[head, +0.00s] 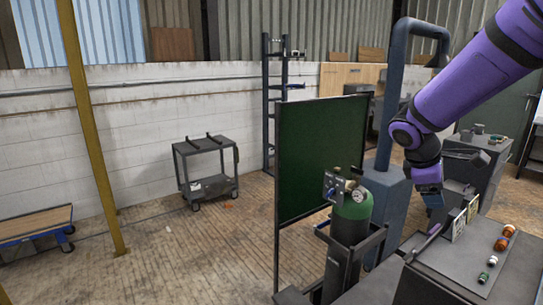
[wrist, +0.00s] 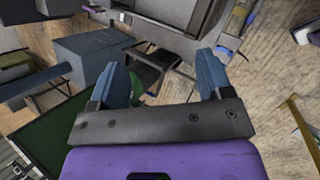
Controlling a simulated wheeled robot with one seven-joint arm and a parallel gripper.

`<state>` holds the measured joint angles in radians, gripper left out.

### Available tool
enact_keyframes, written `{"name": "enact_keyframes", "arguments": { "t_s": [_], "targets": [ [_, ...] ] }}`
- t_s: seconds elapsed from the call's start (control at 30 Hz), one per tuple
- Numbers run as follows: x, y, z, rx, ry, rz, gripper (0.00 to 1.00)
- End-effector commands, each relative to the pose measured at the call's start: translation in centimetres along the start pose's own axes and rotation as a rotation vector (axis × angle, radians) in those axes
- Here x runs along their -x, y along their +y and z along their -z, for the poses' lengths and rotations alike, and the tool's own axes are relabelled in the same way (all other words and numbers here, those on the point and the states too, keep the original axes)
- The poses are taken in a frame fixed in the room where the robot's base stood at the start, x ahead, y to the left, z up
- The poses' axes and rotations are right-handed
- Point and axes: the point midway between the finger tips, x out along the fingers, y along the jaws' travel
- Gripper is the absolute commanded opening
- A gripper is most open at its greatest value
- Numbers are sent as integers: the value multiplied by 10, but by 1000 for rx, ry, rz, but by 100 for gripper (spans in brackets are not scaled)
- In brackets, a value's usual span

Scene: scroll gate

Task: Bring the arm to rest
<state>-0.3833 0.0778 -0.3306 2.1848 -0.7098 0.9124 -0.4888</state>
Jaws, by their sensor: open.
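My purple arm (head: 470,75) reaches in from the upper right in the head view and bends down at a joint. My gripper (head: 432,198) hangs at its lower end, above and beside the grey bench. In the wrist view my gripper (wrist: 168,75) has two blue fingers spread wide apart. Nothing shows between the fingers but the floor and a dark frame well beyond them. In the head view the fingertips are small and partly lost against the bench behind.
A grey bench top (head: 470,270) with several small bottles (head: 500,243) lies at lower right. A green gas cylinder (head: 352,215) and a dark green screen (head: 318,155) stand left of my gripper. A blue post (head: 392,110) rises behind. A cart (head: 207,170) stands farther left, with open floor around it.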

Motion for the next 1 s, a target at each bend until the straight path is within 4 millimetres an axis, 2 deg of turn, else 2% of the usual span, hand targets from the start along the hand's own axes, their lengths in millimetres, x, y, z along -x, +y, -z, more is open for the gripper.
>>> {"name": "enact_keyframes", "arguments": {
  "t_s": [0.1, 0.5, 0.8, 1.0],
  "targets": [
    [21, -19, -25, -154, 86, 46, 72],
    [83, -96, -86, -626, 337, 194, 72],
    [120, -160, -114, -937, 497, 293, 72],
    [132, -187, -120, -1061, 560, 335, 72]
  ]
}}
